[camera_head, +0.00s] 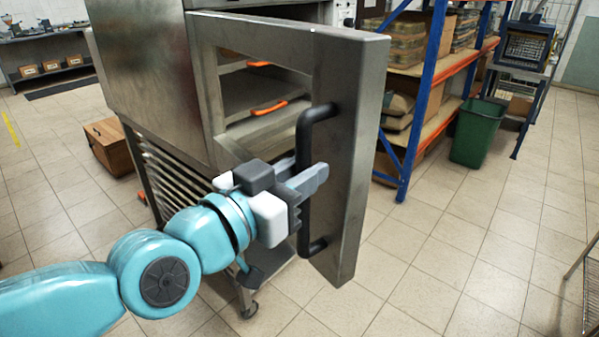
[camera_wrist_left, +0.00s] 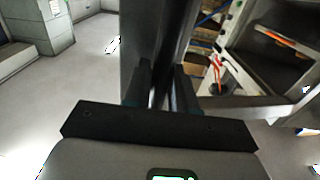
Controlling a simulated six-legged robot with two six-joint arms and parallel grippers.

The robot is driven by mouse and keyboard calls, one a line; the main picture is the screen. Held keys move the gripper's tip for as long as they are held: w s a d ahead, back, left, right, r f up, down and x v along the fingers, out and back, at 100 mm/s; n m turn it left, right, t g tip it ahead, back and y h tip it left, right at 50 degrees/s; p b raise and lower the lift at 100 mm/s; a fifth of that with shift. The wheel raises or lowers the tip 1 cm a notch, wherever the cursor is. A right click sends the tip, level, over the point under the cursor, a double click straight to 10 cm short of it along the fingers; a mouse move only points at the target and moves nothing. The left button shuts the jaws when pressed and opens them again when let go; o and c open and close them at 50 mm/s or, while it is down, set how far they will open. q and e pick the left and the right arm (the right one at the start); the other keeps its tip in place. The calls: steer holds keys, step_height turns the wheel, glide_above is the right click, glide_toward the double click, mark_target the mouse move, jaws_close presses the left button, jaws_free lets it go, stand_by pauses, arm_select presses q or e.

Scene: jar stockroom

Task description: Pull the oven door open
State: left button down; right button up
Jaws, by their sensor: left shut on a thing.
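The steel oven (camera_head: 160,80) stands at the upper left of the head view. Its door (camera_head: 352,130) stands ajar, swung out toward me, with racks showing through the opening behind it. A black vertical bar handle (camera_head: 303,140) is on the door. My left gripper (camera_head: 300,185) is shut on the handle around its middle. In the left wrist view, the two dark fingers (camera_wrist_left: 160,90) sit on either side of the handle, and part of the oven's inside (camera_wrist_left: 275,60) shows at right. My right gripper is in neither view.
A blue and orange shelf (camera_head: 428,80) with boxes stands behind the door at right. A green bin (camera_head: 478,132) is beside it. A wooden box (camera_head: 108,145) is on the floor left of the oven.

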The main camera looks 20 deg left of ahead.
arm_select(q)
steer(key=c, duration=1.3)
jaws_free()
steer(key=shift+a+r, duration=0.1)
steer(key=shift+o, duration=1.1)
steer(key=shift+w, duration=0.1)
steer(key=p+v, duration=0.1)
steer(key=v, duration=1.5)
steer(key=shift+s, duration=0.25)
steer(key=shift+a, duration=0.1)
